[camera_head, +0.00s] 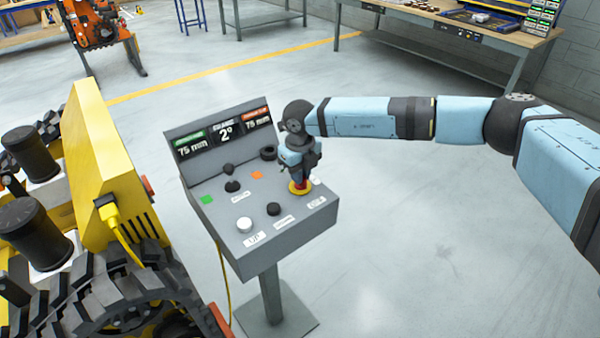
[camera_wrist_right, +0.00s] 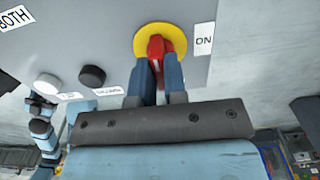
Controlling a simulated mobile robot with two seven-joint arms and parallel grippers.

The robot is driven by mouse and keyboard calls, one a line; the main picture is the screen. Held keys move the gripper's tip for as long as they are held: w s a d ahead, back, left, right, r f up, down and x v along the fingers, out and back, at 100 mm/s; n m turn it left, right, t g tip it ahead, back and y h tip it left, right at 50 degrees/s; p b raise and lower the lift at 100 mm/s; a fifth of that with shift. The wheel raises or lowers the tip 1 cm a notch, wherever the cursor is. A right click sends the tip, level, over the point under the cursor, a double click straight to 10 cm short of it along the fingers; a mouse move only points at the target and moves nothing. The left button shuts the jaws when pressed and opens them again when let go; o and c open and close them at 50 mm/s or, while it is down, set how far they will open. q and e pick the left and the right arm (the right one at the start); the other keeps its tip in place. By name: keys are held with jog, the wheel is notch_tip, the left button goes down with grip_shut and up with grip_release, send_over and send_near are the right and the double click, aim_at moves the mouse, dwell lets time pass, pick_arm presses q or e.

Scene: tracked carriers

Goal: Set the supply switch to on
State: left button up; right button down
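The supply switch (camera_head: 299,187) is a red handle on a yellow disc, at the right side of the grey sloped control panel (camera_head: 222,226). In the right wrist view the red handle (camera_wrist_right: 156,47) stands on the disc, left of the white ON label (camera_wrist_right: 204,39). My right gripper (camera_head: 302,177) is over the switch from above. In the wrist view its two fingers (camera_wrist_right: 158,75) lie on either side of the red handle and appear closed on it. They hide part of the handle. My left gripper does not show in the head view; small blue and dark arm parts show in the wrist view.
The panel also bears a white UP button (camera_head: 244,224), a black button (camera_head: 273,209), dark knobs and a display (camera_head: 225,134). A yellow and black tracked carrier (camera_head: 105,170) stands close at left. Floor right of the panel is clear.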

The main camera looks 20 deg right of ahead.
jog(key=shift+m, duration=0.3)
jog(key=m, duration=0.8)
jog(key=shift+r+m+p, duration=0.1)
jog(key=shift+m+p, duration=0.2)
jog(key=shift+m, duration=0.1)
jog(key=m, duration=0.3)
jog(key=shift+m+p, duration=0.3)
jog(key=shift+p, duration=0.1)
jog(key=m, duration=0.3)
jog(key=shift+p, duration=0.4)
jog(key=shift+m, duration=0.8)
jog(key=c, duration=1.2)
grip_release()
